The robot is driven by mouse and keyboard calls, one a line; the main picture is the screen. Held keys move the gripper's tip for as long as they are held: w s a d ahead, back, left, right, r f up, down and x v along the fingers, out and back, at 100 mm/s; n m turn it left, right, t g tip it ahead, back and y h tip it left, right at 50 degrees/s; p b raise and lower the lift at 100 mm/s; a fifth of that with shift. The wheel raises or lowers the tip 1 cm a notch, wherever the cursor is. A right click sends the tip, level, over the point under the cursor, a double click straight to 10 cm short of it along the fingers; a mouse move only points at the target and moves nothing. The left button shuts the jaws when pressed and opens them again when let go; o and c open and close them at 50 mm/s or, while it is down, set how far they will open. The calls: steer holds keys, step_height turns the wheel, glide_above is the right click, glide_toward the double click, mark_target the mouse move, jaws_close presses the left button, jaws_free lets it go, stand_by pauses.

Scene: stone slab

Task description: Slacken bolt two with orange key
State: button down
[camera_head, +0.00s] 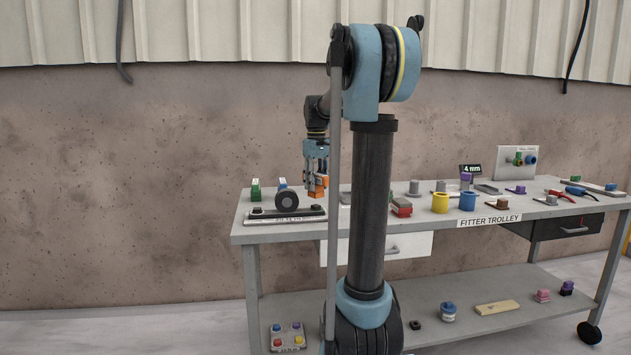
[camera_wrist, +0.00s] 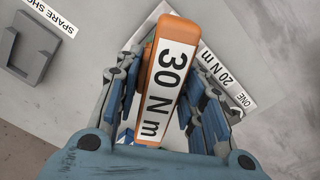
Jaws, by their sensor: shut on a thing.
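My gripper (camera_head: 316,170) points down over the left end of the trolley top. Its fingers are shut on the orange key (camera_head: 318,186), on either side of it. In the wrist view the orange key (camera_wrist: 172,30) fills the middle and bears a white label reading "30 N m". A long pale plate (camera_head: 286,216) with dark bolt heads lies on the trolley at front left, close to the key. In the wrist view a strip reading "20 N m" and "ONE" (camera_wrist: 222,75) is partly behind the key. I cannot tell which bolt is two, nor whether the key touches one.
Yellow (camera_head: 440,203) and blue (camera_head: 467,201) cups stand right of my arm on the trolley. A grey bracket (camera_wrist: 35,48) is at left in the wrist view.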

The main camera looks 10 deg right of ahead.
mark_target(316, 193)
steer(key=shift+f, duration=1.5)
steer(key=shift+f, duration=0.75)
stand_by(0.5)
stand_by(0.3)
steer(key=n, duration=0.5)
steer(key=shift+n, duration=3.2)
steer(key=shift+r, duration=1.75)
